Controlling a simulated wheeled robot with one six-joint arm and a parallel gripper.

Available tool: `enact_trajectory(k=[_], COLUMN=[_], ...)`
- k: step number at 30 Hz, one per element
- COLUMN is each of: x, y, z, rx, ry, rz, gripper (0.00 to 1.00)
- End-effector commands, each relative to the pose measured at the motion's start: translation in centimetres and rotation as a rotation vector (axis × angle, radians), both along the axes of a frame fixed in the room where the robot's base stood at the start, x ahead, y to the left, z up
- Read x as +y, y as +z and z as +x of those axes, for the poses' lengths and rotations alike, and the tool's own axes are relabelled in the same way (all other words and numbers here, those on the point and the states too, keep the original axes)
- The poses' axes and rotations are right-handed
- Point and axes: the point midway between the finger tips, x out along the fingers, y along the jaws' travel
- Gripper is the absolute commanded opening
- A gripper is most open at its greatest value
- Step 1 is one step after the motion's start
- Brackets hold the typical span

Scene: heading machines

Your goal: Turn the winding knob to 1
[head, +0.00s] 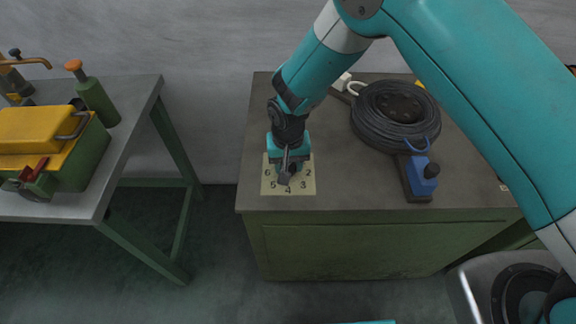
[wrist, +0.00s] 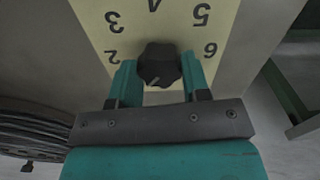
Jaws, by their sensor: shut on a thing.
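The winding knob (wrist: 158,64) is a black lobed knob on a pale yellow dial plate (head: 305,187), which lies on the grey bench top. In the wrist view, the plate (wrist: 175,12) shows the numbers 2 to 6; the 1 is hidden beneath my gripper. A faint light mark shows on the knob's side nearest the gripper body, slightly left of centre. My gripper (wrist: 158,75) reaches down over the plate, with its teal fingers closed on either side of the knob. In the head view, my gripper (head: 287,165) largely covers the knob.
A coil of dark cable (head: 372,122) lies right of the plate. Left, across a gap, another table (head: 135,100) holds a yellow and green case (head: 50,135) and a green bottle (head: 96,100).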

Motion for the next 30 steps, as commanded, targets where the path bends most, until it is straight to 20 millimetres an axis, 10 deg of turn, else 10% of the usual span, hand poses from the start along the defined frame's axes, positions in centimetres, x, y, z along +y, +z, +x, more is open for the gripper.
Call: enact_trajectory(k=[22, 23, 26, 30], x=[0.0, 0.01, 0.01, 0.01], y=[0.1, 0.1, 0.09, 0.06], z=[0.03, 0.03, 0.03, 0.02], rx=[-0.001, -0.001, -0.001, 0.0], ry=[-0.101, -0.101, -0.101, -0.1], rz=[0.0, 0.0, 0.0, 0.0], gripper=[0.19, 0.45, 0.68, 0.69])
